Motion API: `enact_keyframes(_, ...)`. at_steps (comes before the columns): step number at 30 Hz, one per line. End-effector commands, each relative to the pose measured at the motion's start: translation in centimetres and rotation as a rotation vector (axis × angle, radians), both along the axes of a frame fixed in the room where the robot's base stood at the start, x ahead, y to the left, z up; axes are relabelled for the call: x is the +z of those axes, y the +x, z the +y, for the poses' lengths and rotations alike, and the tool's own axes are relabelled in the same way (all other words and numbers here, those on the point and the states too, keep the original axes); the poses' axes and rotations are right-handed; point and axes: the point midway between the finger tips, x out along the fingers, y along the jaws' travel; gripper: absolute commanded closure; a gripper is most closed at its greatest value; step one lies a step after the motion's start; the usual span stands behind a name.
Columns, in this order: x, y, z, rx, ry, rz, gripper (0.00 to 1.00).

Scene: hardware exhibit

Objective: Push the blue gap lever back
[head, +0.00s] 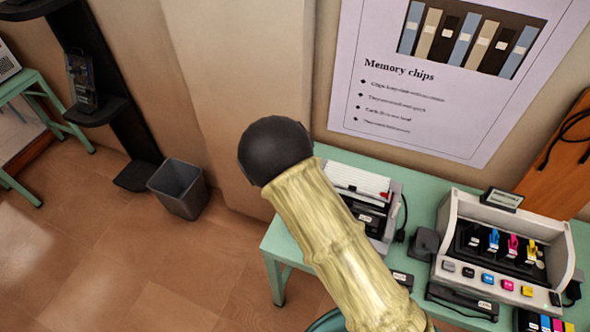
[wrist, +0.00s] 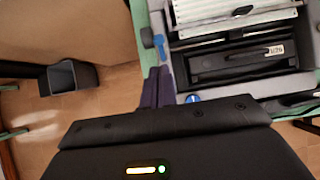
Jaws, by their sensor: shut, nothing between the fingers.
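The printer with a white slatted top (head: 357,182) stands on the green table, partly hidden by my arm in the head view. In the wrist view its dark front panel and pale casing (wrist: 240,60) fill the upper right. A round blue part (wrist: 192,98) sits lower, near the front left corner. My gripper (wrist: 157,72) is shut and empty, its dark fingers just below the blue lever in the picture; contact cannot be told. The head view hides my gripper and the lever.
The green table edge (head: 274,255) runs along the printer's left, with open floor beyond. A grey bin (head: 180,190) stands on the floor. To the right is a second printer (head: 500,245) with coloured cartridges. A memory chips poster (head: 435,75) hangs behind.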

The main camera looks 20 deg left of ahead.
Motion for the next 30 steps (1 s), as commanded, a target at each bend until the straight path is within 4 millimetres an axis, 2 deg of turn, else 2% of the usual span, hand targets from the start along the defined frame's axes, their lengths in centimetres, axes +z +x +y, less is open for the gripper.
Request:
enact_keyframes(1, 1.6, -0.1, 0.1, -0.002, 0.005, -0.005, 1.0)
enact_keyframes(6, 4.6, -0.8, -0.1, -0.005, 0.005, -0.004, 1.0)
enact_keyframes(15, 8.6, -2.0, -0.1, -0.004, 0.004, -0.003, 1.0)
enact_keyframes(30, 9.1, -2.2, -0.1, -0.002, 0.0, -0.002, 1.0)
